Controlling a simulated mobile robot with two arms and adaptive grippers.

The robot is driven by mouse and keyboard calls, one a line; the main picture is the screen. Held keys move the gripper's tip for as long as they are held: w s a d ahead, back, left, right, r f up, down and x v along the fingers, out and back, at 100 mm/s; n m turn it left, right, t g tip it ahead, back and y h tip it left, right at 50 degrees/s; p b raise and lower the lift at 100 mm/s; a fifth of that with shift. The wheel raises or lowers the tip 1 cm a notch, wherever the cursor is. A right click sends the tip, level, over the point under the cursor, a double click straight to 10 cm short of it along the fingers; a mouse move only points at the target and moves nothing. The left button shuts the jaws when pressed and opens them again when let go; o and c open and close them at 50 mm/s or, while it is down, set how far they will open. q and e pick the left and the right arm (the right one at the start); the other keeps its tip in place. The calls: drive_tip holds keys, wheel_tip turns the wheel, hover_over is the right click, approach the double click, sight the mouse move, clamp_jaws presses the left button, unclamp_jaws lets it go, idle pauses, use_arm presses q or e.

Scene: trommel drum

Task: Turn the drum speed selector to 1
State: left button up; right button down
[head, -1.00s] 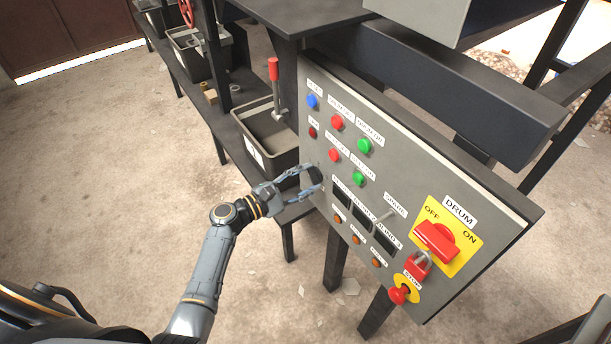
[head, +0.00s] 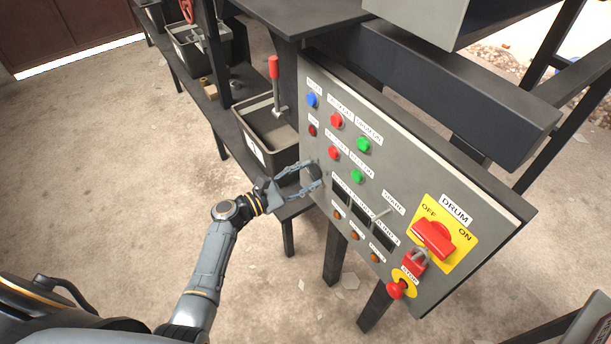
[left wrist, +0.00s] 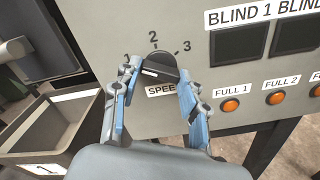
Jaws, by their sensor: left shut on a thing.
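The drum speed selector is a dark round knob (left wrist: 160,67) with a white pointer line, on the grey control panel. The numbers 1, 2 and 3 are printed around it, with a partly hidden SPEED label (left wrist: 160,90) below. The white line lies on the knob's left side, roughly towards the 1; whether it lines up exactly is hard to tell. My left gripper (left wrist: 155,82) is shut on the knob, one finger on each side. In the head view my left gripper (head: 308,180) reaches the panel's left edge and partly hides the knob (head: 315,171). My right gripper is not in view.
The panel (head: 400,165) also carries coloured buttons, dark displays, a red DRUM switch (head: 433,239) with a padlock, and a red stop button (head: 397,289). A dark bin (head: 262,150) and a red-handled lever (head: 274,75) stand just left of it. The floor at left is open.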

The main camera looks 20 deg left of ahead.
use_arm(q)
drive_tip(key=o, duration=1.1)
drive_tip(key=shift+o, duration=0.2)
drive_tip(key=v, duration=1.2)
drive_tip(key=shift+f, duration=0.1)
drive_tip(key=s+d+f+m+g+y, duration=0.1)
drive_tip(key=s+f+m+g+y, duration=0.3)
drive_tip(key=f, duration=0.6)
drive_tip(key=s+d+f+m+g, duration=0.15)
drive_tip(key=s+f, duration=0.35)
drive_tip(key=f, duration=0.5)
drive_tip(key=s+d+f+m+g+y, duration=0.1)
drive_tip(key=s+f+m+g+y, duration=0.3)
drive_tip(key=f, duration=0.6)
drive_tip(key=s+f+m+g+y, duration=0.1)
drive_tip(key=s+f+m, duration=0.4)
drive_tip(key=s, duration=0.4)
drive_tip(key=s+a+f+m+g+y, duration=0.1)
drive_tip(key=s+f+m, duration=0.4)
drive_tip(key=s, duration=0.4)
drive_tip(key=s+a+f+m+g+y, duration=0.1)
drive_tip(key=s+f+m, duration=0.3)
drive_tip(key=s, duration=0.6)
drive_tip(key=shift+f+m+g, duration=0.35)
drive_tip(key=shift+f+m, duration=0.05)
drive_tip(key=shift+m, duration=0.35)
